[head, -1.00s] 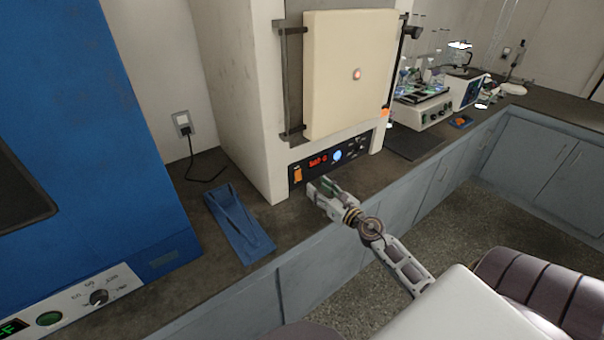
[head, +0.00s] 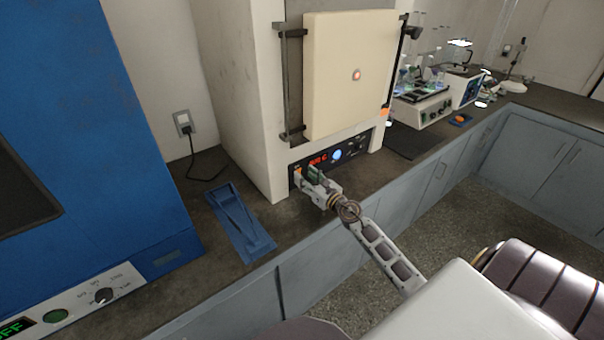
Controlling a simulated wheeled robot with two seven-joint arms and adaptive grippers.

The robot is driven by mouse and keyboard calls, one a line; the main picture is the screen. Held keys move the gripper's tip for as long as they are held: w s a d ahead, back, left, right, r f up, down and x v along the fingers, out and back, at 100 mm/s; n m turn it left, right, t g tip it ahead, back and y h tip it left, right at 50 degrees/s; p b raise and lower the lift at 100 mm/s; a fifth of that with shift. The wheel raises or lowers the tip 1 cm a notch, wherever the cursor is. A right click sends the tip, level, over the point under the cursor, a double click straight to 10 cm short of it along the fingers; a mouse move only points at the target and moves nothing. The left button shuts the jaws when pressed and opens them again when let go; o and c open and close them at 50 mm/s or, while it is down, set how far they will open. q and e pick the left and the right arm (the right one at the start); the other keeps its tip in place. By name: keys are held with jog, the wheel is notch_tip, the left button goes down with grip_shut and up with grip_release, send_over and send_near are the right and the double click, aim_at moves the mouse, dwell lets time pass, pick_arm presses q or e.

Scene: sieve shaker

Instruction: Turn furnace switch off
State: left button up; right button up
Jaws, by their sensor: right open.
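The furnace (head: 235,90) is a cream box with a shut door (head: 350,80), standing on the dark counter. Its black control panel (head: 366,142) is below the door, with a lit red display (head: 318,159) and a round blue-white light (head: 337,155). The orange furnace switch (head: 298,170) is at the panel's left end, mostly hidden behind my right gripper. My right gripper (head: 305,174) is open, with its fingertips right at the switch. I cannot tell whether they touch it. The switch's position is hidden. My left gripper is not in view.
A blue tray-like object (head: 238,225) lies on the counter left of the gripper. A large blue machine (head: 90,130) with a knob fills the left. Lab equipment (head: 425,105) stands at the back right.

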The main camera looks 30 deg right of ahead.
jog(key=shift+w+a, duration=0.1)
jog(key=shift+w, duration=1.25)
jog(key=shift+c, duration=0.2)
grip_shut()
